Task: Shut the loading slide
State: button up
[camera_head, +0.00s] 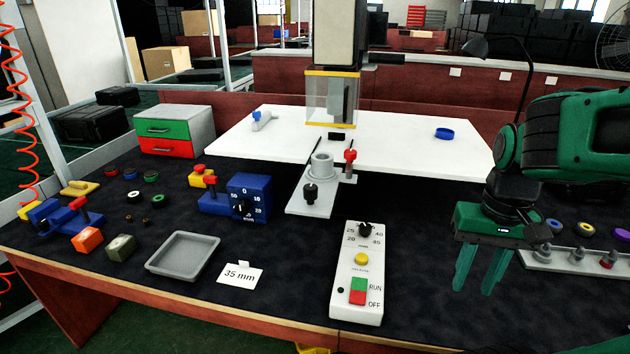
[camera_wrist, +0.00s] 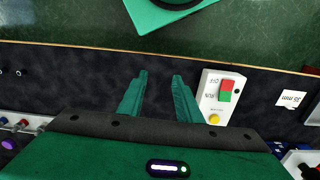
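The loading slide is a light grey plate (camera_head: 309,205) that sticks out toward the front from the white platform (camera_head: 420,150) below the machine head. A grey round cup (camera_head: 321,166) and a black knob (camera_head: 311,193) stand on the plate. A red-topped pin (camera_head: 350,160) is beside the cup at the right. My gripper (camera_head: 478,288) is right of the slide, above the dark bench mat, with its fingers pointing down. Its fingers are apart with nothing between them, also in the wrist view (camera_wrist: 160,76). The slide itself is not clearly visible in the wrist view.
The control box (camera_head: 358,285) with RUN and OFF buttons stands between the slide and my gripper. A blue dial block (camera_head: 249,198) is left of the slide. A grey tray (camera_head: 184,256) and a 35 mm card (camera_head: 240,275) lie at front left. A clear guard (camera_head: 332,97) hangs above the platform.

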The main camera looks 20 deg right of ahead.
aim_at(312, 197)
jog(key=z, duration=1.55)
jog(key=k, duration=1.25)
jog(key=u, duration=0.6)
jog(key=i, duration=1)
